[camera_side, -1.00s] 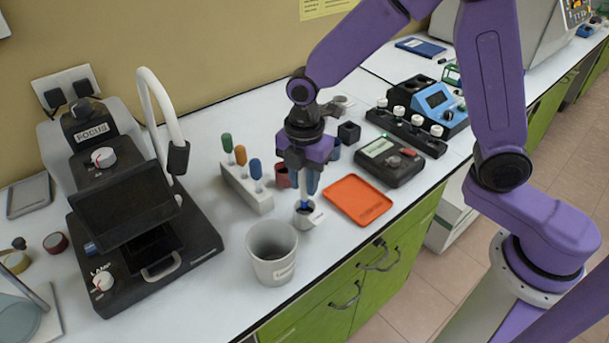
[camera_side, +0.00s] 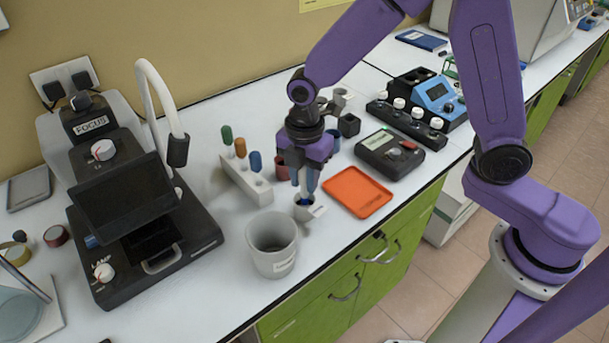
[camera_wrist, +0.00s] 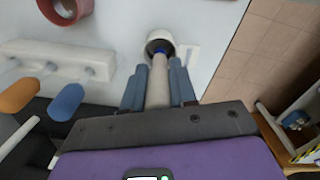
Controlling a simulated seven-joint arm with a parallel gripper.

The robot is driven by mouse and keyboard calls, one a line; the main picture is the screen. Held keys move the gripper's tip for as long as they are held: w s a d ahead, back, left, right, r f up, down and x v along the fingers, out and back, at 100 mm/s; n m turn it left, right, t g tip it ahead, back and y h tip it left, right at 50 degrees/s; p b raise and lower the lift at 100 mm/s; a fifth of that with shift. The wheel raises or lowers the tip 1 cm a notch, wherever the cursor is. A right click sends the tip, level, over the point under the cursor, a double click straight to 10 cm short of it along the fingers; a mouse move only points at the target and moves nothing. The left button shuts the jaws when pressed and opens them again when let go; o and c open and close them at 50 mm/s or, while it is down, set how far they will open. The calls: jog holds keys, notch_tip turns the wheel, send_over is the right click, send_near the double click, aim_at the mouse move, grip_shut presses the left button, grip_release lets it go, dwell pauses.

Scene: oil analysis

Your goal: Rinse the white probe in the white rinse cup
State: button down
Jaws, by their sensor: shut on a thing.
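My gripper (camera_side: 307,188) is shut on the pale white probe (camera_wrist: 158,82) and holds it upright over a small white cup with a side tag (camera_side: 308,211). In the wrist view the probe stands between the two blue-grey fingers, and its lower end reaches the mouth of the cup (camera_wrist: 165,36). Blue shows at the dark opening of the cup. How deep the tip sits inside is hidden. The cup stands on the white bench.
A larger grey-white bin (camera_side: 272,262) stands in front left of the cup. A white rack (camera_side: 246,182) with green, orange and blue handled probes is behind left. An orange tray (camera_side: 357,191) lies to the right, near the bench edge. A dark red cup (camera_wrist: 66,10) is close by.

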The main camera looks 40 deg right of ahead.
jog(key=shift+f, duration=1.35)
jog(key=shift+r, duration=0.1)
dwell(1.5)
jog(key=shift+r, duration=3.85)
